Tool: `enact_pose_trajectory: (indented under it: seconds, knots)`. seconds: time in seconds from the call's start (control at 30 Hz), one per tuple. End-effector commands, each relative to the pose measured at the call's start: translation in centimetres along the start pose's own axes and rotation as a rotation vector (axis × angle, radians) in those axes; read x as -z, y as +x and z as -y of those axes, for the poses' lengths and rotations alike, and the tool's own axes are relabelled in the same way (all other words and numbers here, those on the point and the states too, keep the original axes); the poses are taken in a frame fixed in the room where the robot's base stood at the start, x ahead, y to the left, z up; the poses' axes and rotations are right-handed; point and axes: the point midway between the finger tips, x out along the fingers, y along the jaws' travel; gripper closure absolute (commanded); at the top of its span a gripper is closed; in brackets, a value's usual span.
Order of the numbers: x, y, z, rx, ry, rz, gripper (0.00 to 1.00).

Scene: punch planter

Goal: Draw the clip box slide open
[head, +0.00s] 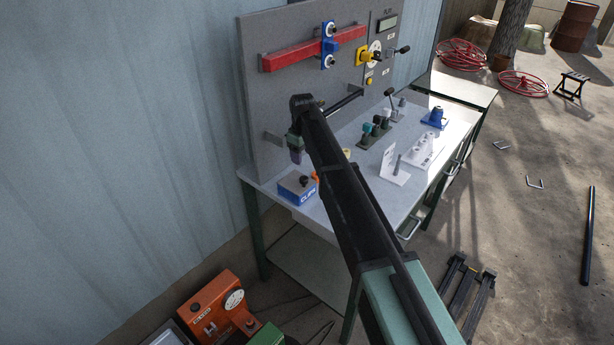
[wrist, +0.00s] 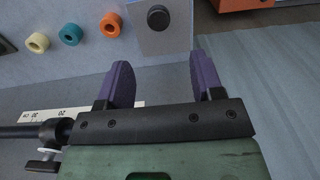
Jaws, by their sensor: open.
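The clip box (head: 293,195) is a small blue box with a grey top, labelled CLIPS, at the near left end of the bench in the head view. A dark knob (head: 304,181) stands on its top. In the wrist view, a grey plate with a round black knob (wrist: 158,17), apparently the box's slide, shows at the top centre. My gripper (head: 296,157) hangs above the box, apart from it. Its purple fingers are open and empty in the wrist view (wrist: 162,70); the knob lies beyond the fingertips, in line with the gap.
The upright grey panel (head: 262,110) stands close behind my gripper. A white holder (head: 395,171) stands farther right on the bench (head: 350,209).

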Motion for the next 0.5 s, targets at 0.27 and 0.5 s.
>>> enact_pose_trajectory:
  seconds: [0.27, 0.5]
  knots:
    - [-0.1, 5.8, 0.0, 0.000, 0.003, 0.000, 0.39]
    - [-0.1, 10.5, -0.1, 0.000, 0.004, 0.000, 0.39]
